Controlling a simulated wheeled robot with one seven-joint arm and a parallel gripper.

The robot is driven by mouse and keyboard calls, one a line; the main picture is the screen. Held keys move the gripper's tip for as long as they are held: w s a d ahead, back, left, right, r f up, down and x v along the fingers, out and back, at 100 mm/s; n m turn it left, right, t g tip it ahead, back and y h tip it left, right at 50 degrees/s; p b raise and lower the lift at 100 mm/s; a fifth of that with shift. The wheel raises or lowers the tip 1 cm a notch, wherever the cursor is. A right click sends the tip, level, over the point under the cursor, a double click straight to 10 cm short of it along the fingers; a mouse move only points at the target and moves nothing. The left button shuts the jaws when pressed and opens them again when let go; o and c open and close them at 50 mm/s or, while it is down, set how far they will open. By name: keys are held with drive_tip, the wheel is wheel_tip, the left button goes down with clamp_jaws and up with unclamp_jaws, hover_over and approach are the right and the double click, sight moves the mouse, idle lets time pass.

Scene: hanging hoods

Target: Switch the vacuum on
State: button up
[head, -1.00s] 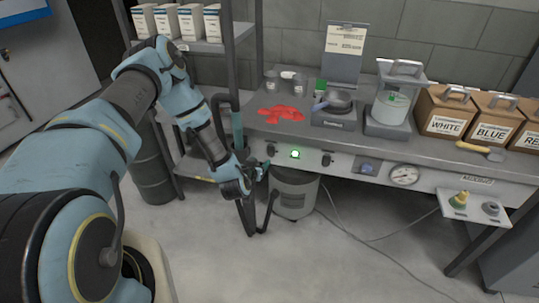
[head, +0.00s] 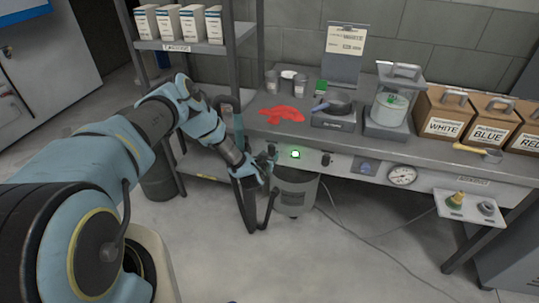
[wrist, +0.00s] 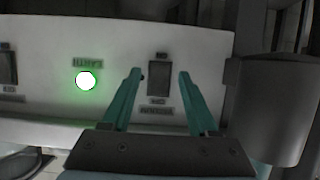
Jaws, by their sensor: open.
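The vacuum switch (wrist: 159,85) is a dark rocker on the pale front panel. Its small labels appear upside down in the wrist view; the lower one seems to read VACUUM. My gripper (wrist: 160,76) is open and empty, with one teal finger on each side of the switch. I cannot tell whether the fingers touch the panel. In the head view my gripper (head: 268,162) is at the left end of the panel, left of the lit green lamp (head: 295,154), and mostly hides that switch. The rocker's position is unclear.
A second dark switch (head: 326,160) sits right of the lamp, then a round gauge (head: 402,175). A grey canister (head: 295,192) stands under the bench. Shelf posts and dark tubing are close to my arm. A small shelf (head: 468,208) juts out at right.

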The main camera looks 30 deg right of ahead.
drive_tip(key=shift+w+d, duration=0.1)
drive_tip(key=shift+w, duration=0.05)
clamp_jaws()
idle(0.5)
